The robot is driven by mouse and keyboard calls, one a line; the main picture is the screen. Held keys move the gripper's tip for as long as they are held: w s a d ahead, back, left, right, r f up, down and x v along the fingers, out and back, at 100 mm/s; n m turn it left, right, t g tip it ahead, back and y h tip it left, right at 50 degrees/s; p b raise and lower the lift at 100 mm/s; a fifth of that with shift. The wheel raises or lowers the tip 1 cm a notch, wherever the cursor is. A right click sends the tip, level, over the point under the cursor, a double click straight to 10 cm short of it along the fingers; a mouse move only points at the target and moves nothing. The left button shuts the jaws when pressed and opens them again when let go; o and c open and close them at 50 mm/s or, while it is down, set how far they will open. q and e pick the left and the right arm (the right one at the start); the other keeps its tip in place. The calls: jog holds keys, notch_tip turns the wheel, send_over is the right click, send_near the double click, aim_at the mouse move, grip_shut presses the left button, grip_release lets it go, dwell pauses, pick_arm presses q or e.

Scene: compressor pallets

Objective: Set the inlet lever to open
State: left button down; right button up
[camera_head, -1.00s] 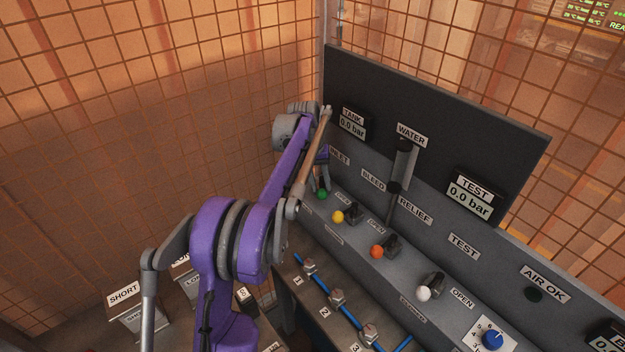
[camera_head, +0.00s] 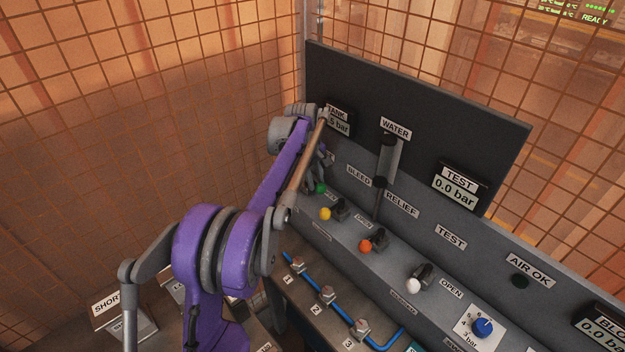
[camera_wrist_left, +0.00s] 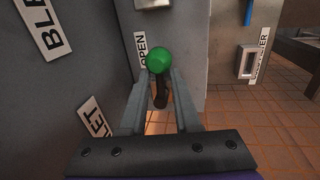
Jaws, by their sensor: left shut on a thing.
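The inlet lever has a green ball knob (camera_wrist_left: 160,60) on a dark stem (camera_wrist_left: 159,93). My left gripper (camera_wrist_left: 158,78) is shut on this lever, with one finger on each side just below the knob. The knob lies right beside an OPEN label (camera_wrist_left: 142,50) in the left wrist view. In the head view the green knob (camera_head: 320,188) shows at the far left end of the lever row, and my left gripper (camera_head: 317,175) partly hides the lever and the INLET label. My right gripper is not in view.
Levers with yellow (camera_head: 325,214), orange (camera_head: 365,246) and white (camera_head: 413,285) knobs stand along the panel. The tank display (camera_head: 338,125) is partly covered by my arm; its visible part reads "5 bar". The test display (camera_head: 456,186) reads 0.0 bar. Wire mesh (camera_head: 130,130) encloses the area.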

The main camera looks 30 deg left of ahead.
pick_arm(q)
jog(key=shift+w+d, duration=0.1)
jog(key=shift+d, duration=0.3)
jog(key=c, duration=1)
grip_release()
jog(key=shift+o, duration=0.4)
jog(key=shift+d, duration=0.15)
jog(key=shift+a+r, duration=0.2)
jog(key=shift+r, duration=0.35)
notch_tip(320, 180, up, 10)
jog(key=s, duration=0.2)
jog(key=shift+f+p, duration=0.15)
jog(key=shift+p, duration=0.15)
jog(key=shift+a, duration=0.1)
